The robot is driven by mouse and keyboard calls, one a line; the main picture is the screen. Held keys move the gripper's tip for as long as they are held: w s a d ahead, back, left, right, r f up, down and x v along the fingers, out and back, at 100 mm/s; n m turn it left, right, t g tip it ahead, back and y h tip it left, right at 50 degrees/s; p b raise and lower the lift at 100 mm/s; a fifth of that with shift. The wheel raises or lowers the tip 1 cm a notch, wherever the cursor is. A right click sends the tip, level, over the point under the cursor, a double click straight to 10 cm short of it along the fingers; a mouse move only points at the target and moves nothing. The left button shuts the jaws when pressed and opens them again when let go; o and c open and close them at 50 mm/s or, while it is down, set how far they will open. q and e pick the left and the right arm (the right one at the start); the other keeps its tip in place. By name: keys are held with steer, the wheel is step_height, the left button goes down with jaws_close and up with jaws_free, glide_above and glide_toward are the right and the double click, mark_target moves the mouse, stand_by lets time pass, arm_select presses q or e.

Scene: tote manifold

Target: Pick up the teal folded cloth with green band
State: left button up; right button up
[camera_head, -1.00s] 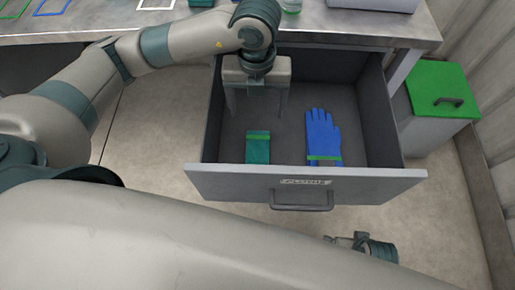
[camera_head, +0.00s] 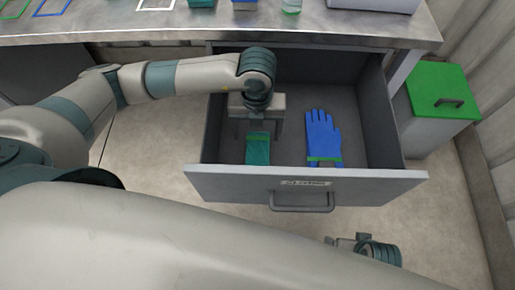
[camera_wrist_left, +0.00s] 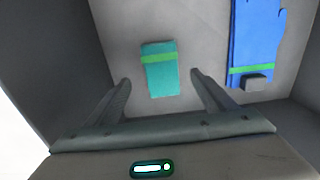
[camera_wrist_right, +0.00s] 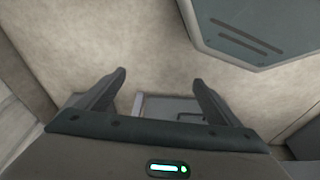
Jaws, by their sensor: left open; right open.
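The teal folded cloth with a green band (camera_head: 258,152) lies flat on the floor of the open drawer, left of its middle. In the left wrist view the cloth (camera_wrist_left: 161,72) shows ahead of and between the two fingers. My left gripper (camera_head: 256,135) is inside the drawer, just above and behind the cloth, and partly covers its far end. In the left wrist view the left gripper (camera_wrist_left: 160,85) is open and empty. My right gripper (camera_wrist_right: 160,85) is open and empty, in front of the drawer and away from the cloth.
A blue glove with a green band (camera_head: 323,138) lies right of the cloth in the same drawer (camera_head: 400,180). The drawer walls stand close to the left gripper. A worktable (camera_head: 180,25) is above and behind. A green-lidded bin (camera_head: 437,105) stands at the right.

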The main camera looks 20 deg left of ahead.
mark_target(258, 147)
arm_select(q)
steer(key=shift+f, duration=0.55)
steer(key=shift+s+d+f, duration=0.1)
steer(key=shift+s+f, duration=0.1)
steer(key=shift+f, duration=1.15)
steer(key=shift+s+d+f, duration=0.1)
steer(key=shift+s+f, duration=0.05)
steer(key=shift+f, duration=1.15)
steer(key=c, duration=1.2)
